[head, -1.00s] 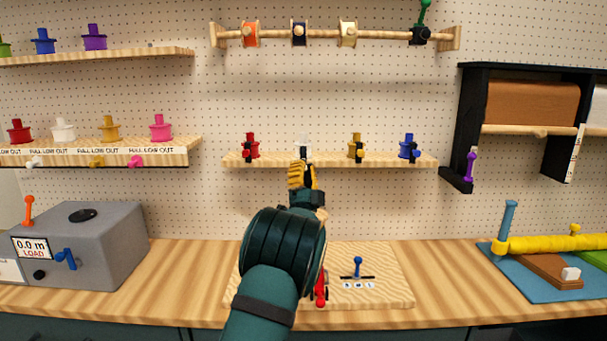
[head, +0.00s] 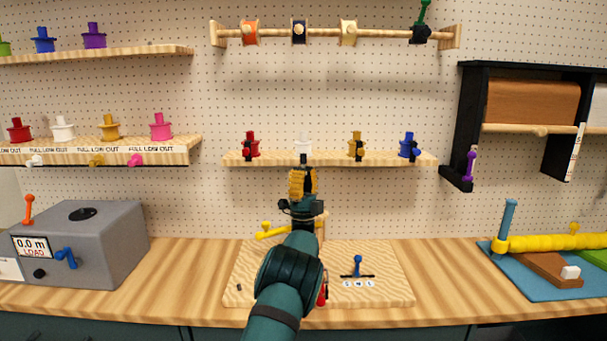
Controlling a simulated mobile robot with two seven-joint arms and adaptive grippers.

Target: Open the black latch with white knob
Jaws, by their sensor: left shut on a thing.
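The white knob (head: 304,144) stands on the middle wall shelf, between the red and yellow ones. Its black latch (head: 303,159) shows just below it, at the shelf's front edge. My left gripper (head: 302,173), with yellow finger pads, points up at the latch from below and in front. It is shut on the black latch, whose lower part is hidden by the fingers. My right gripper is not in view.
Red (head: 251,144), yellow (head: 356,144) and blue (head: 409,144) knobs with black latches share the shelf (head: 330,160). Below is a wooden board (head: 390,280) with a yellow handle (head: 270,231) and a blue lever (head: 357,264). A grey box (head: 110,245) stands left.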

